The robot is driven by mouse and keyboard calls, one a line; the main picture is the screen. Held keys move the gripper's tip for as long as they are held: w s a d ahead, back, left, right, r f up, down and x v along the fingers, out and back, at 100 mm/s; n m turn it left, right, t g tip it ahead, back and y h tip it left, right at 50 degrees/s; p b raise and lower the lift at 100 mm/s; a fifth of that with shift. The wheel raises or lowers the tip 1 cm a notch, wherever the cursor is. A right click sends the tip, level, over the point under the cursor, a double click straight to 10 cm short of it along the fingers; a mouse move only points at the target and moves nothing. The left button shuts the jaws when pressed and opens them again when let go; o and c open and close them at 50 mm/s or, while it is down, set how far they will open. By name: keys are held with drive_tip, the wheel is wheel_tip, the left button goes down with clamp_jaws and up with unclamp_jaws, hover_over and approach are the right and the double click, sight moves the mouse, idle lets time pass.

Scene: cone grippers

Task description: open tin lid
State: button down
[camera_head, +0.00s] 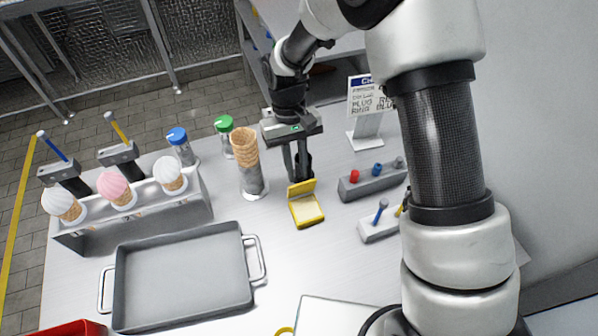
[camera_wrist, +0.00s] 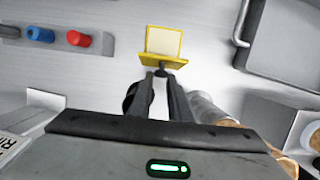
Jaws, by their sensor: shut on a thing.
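A small yellow tin (camera_head: 307,210) with a pale inside stands on the table, right of the grey tray. Its yellow lid (camera_head: 301,187) is raised at the back edge, so the tin is open. In the wrist view the tin (camera_wrist: 163,41) lies just ahead of the fingers, with the lid (camera_wrist: 163,61) seen nearly edge-on. My gripper (camera_head: 299,178) points down behind the tin. In the wrist view my gripper (camera_wrist: 160,74) has its fingertips together at the lid's edge. The fingers hide the exact contact.
The grey tray (camera_head: 183,275) with handles is at the front left. A cone stack (camera_head: 246,150) stands left of my gripper. A rack of ice cream cones (camera_head: 135,222) is farther left. A block with coloured plugs (camera_head: 371,180) and a sign (camera_head: 366,100) are on the right.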

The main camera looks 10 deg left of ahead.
drive_tip(key=shift+w+a+f, duration=0.25)
drive_tip(key=shift+w+f, duration=0.05)
drive_tip(key=shift+w, duration=0.2)
drive_tip(key=c, duration=1.7)
unclamp_jaws()
drive_tip(key=shift+o, duration=0.2)
drive_tip(key=v, duration=1.7)
drive_tip(key=shift+r+p, duration=0.2)
drive_tip(key=shift+p, duration=0.1)
